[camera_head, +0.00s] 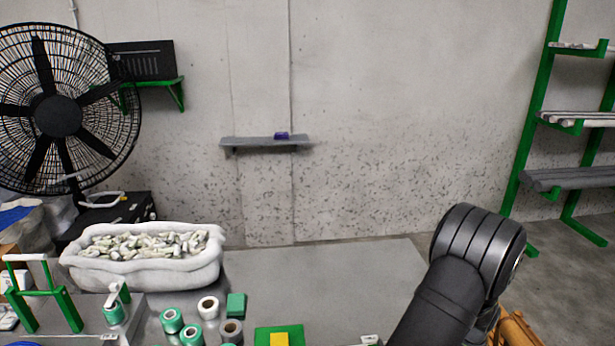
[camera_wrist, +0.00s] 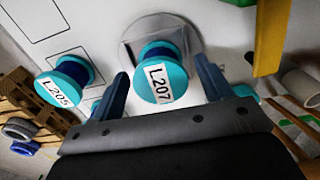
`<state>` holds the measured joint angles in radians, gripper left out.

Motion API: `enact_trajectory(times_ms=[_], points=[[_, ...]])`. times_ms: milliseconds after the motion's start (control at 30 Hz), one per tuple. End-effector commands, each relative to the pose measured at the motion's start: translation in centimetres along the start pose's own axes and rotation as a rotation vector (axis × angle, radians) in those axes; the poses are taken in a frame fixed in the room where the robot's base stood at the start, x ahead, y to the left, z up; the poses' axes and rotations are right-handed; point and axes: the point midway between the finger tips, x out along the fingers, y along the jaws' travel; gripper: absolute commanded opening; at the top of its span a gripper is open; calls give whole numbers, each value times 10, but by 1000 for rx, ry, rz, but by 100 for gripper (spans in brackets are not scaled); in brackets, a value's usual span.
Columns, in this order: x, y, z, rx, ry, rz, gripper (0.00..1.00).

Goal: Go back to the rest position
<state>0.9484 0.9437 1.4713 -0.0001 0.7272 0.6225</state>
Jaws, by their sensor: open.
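In the wrist view, my gripper (camera_wrist: 161,66) is open, with its two dark fingers apart. A teal spool wound with blue cable, labelled L.207 (camera_wrist: 157,82), shows in the gap between the fingers. Neither finger appears to touch it, and I cannot tell how deep it sits between them. It stands in front of a square grey plate on a white surface. A second such spool, labelled L.205 (camera_wrist: 66,83), is to the left, outside the fingers. In the head view my dark arm shows at the lower right; the gripper and these spools are out of that view.
The head view shows a grey table (camera_head: 320,275) with a white bin (camera_head: 145,265), several tape rolls (camera_head: 195,325) and a green stand (camera_head: 45,292) at left. The table's middle is clear. A green rack (camera_head: 540,110) stands right. A yellow part (camera_wrist: 270,35) is near the right finger.

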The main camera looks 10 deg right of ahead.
Motion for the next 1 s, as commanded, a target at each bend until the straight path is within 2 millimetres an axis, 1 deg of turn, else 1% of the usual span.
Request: enact_trajectory(times_ms=[33, 100, 233, 300, 900, 1000], points=[[-4, -1, -1, 0, 4, -3, 72], [-21, -1, -2, 0, 6, -4, 72], [-46, 0, -1, 0, 4, -3, 72], [-51, 16, -2, 4, 1, -1, 72], [-113, 119, -14, 4, 2, -1, 72], [-110, 137, -2, 7, -1, 0, 72]])
